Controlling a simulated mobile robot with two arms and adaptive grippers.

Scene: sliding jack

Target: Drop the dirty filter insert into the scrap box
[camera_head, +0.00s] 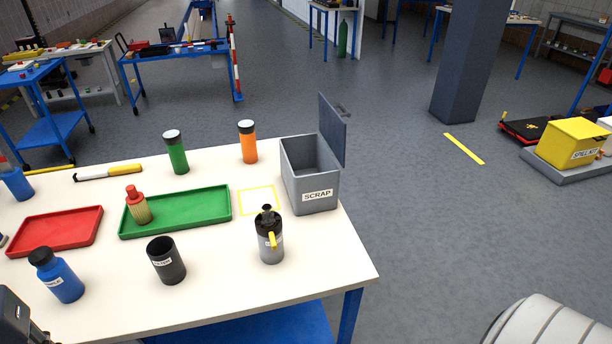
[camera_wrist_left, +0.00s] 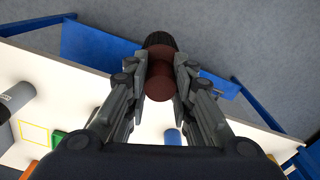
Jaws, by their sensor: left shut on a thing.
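My left gripper (camera_wrist_left: 160,70) is shut on a dark reddish-brown cylinder with a black ribbed end, which looks like the dirty filter insert (camera_wrist_left: 160,84). In the wrist view it is held between the two fingers, with the table behind it. In the head view the held insert is out of sight; only a dark part, seemingly of my left arm, shows at the lower left edge. The grey scrap box (camera_head: 311,199) stands at the table's right end with its lid (camera_head: 334,128) open. My right gripper is not in view.
A red tray (camera_head: 60,232), blue bottle (camera_head: 60,279), open black cup (camera_head: 167,265), grey-black canister (camera_head: 270,243), green bottle (camera_head: 176,155) and orange bottle (camera_head: 248,147) stand around.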

